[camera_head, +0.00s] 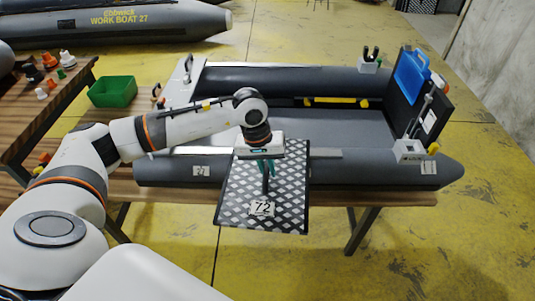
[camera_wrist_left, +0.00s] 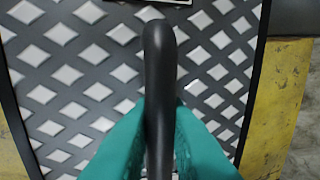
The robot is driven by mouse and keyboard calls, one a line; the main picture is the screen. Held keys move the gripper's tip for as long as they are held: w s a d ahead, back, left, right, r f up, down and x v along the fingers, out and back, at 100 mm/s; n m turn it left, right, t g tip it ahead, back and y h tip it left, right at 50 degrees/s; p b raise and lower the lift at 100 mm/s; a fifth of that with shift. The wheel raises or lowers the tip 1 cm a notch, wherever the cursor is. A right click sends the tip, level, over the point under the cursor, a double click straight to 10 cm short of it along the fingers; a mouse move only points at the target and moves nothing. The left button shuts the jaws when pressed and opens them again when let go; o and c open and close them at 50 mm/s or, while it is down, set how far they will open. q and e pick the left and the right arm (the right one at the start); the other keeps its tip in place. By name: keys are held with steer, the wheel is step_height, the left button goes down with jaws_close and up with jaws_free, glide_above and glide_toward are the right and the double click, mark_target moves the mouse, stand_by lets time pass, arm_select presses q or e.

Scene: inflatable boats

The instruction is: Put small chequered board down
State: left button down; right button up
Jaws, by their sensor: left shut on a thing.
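The small chequered board (camera_head: 236,196) is a dark panel with a white diamond pattern and a label reading 72. It is held across the near side of the grey inflatable boat (camera_head: 390,173), its near part sticking out over the table edge. Whether it touches the boat or table cannot be told. My left gripper (camera_head: 267,171) is shut on the board's dark upright handle. In the left wrist view the teal fingers (camera_wrist_left: 160,140) close on both sides of the handle (camera_wrist_left: 160,65), with the diamond pattern (camera_wrist_left: 97,91) behind it. My right gripper is not in view.
The boat rests on a wooden table (camera_head: 340,194). A blue case (camera_head: 411,75) stands at the boat's right end. Another boat (camera_head: 110,22) is behind. Yellow floor (camera_head: 440,240) is clear at right.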

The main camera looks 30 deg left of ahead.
arm_select(q)
steer(key=s+d+f+m, duration=0.2)
steer(key=s+d+f, duration=0.1)
steer(key=s, duration=0.4)
steer(key=s+d+f+m, duration=0.2)
steer(key=s+d+f, duration=0.2)
steer(key=s+f, duration=0.2)
steer(key=shift+s+d+f+m+g, duration=0.15)
steer(key=shift+s+d+m+g, duration=0.2)
steer(key=shift+s, duration=0.4)
steer(key=shift+a, duration=0.1)
